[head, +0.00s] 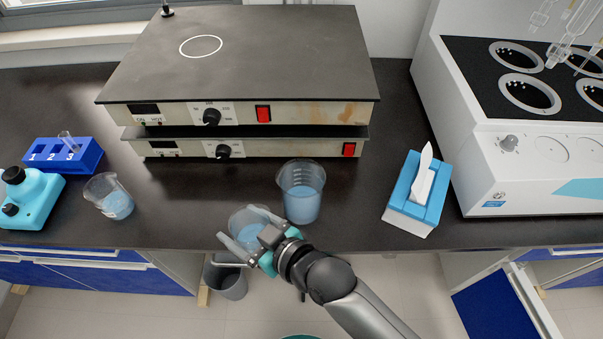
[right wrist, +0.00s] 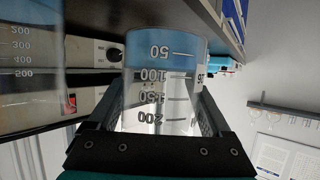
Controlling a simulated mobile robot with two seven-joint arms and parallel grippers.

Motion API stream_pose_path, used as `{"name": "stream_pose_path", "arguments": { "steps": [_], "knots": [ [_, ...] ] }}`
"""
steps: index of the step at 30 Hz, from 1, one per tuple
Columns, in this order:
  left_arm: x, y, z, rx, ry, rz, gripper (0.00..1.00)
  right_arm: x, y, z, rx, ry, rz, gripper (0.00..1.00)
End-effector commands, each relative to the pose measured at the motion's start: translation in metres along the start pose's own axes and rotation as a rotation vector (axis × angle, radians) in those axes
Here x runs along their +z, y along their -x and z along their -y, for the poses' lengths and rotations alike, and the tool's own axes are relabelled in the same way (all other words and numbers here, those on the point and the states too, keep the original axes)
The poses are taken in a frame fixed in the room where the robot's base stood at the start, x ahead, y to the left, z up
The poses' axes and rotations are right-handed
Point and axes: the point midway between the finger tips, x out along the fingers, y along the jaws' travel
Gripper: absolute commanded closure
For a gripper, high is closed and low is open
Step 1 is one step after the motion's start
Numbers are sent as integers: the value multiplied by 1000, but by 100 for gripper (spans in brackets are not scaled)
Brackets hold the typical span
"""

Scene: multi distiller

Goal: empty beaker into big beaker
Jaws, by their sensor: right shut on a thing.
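The big beaker (head: 301,190) stands upright near the front edge of the dark counter, with pale blue liquid in it. It also shows partly at the left of the right wrist view (right wrist: 30,60). A smaller beaker (head: 240,216) with blue liquid is between the fingers of my right gripper (head: 247,243), just left of the big beaker. In the right wrist view the held beaker (right wrist: 165,90) is gripped on both sides. The exact tilt of the held beaker is unclear. My left gripper is not in view.
Another beaker (head: 110,197) with blue liquid is at the left, near a blue tube rack (head: 88,160) and a teal device (head: 30,200). Stacked hotplates (head: 240,70) stand behind. A tissue box (head: 417,200) and a white distiller (head: 520,150) are right. A grey bin (head: 228,281) is below.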

Motion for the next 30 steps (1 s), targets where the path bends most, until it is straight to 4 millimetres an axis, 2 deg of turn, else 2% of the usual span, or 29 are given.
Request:
{"name": "stream_pose_path", "arguments": {
  "steps": [21, 24, 30],
  "knots": [
    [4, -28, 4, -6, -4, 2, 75, -16, 6, -20, -126, -304, -4, 85],
    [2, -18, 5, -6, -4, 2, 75, -34, 13, -23, -144, -350, -6, 85],
    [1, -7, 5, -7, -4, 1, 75, -57, 23, -30, -183, -443, -5, 85]
  ]
}}
